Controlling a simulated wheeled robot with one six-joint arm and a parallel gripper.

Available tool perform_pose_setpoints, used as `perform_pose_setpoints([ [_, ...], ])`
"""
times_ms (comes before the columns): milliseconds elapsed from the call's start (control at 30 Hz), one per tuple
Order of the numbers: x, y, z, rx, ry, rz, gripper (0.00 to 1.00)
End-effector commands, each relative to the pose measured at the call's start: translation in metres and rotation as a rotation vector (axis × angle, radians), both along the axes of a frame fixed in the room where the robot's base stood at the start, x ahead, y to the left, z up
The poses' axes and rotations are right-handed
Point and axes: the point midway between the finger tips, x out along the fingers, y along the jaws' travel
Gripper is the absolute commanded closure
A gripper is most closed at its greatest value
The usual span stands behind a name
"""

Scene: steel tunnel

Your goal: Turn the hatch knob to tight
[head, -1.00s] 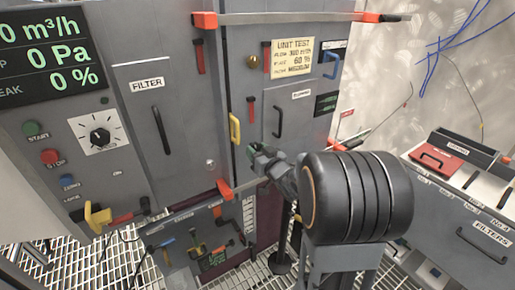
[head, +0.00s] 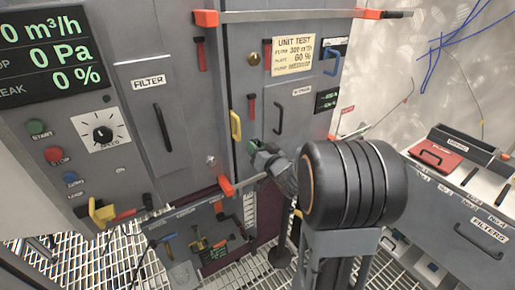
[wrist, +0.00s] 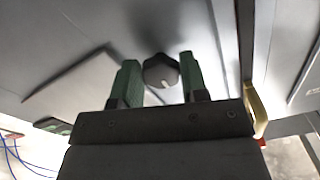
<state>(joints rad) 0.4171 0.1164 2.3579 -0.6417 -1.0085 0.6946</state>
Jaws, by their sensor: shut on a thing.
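The hatch knob (wrist: 160,70) is dark and rounded, with a small pale mark low on its face, in the wrist view. In the head view my gripper (head: 256,149) is at the grey cabinet, below the yellow handle (head: 236,125). My gripper and wrist hide the knob there. I cannot read any tight or loose marking.
The filter door (head: 160,115) and a speed dial (head: 103,133) are to the left. A filters cabinet (head: 484,225) stands at right.

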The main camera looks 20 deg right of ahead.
Motion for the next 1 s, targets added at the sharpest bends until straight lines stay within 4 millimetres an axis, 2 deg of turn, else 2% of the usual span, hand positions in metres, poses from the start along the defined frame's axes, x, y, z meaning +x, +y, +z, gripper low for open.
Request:
perform_pose_setpoints([
  [33, 0.0, 0.001, -0.002, 0.0, 0.003, 0.002, 0.58],
  [300, 0.0, 0.0, -0.001, -0.001, 0.002, 0.001, 0.34],
  [600, -0.004, -0.001, 0.0, -0.001, 0.0, -0.001, 0.34],
  [767, -0.024, -0.003, 0.001, -0.001, 0.001, -0.003, 0.34],
  [900, -0.056, -0.007, 0.001, -0.002, 0.0, -0.005, 0.34],
  [1000, -0.069, -0.008, -0.007, -0.005, -0.007, 0.0, 0.34],
])
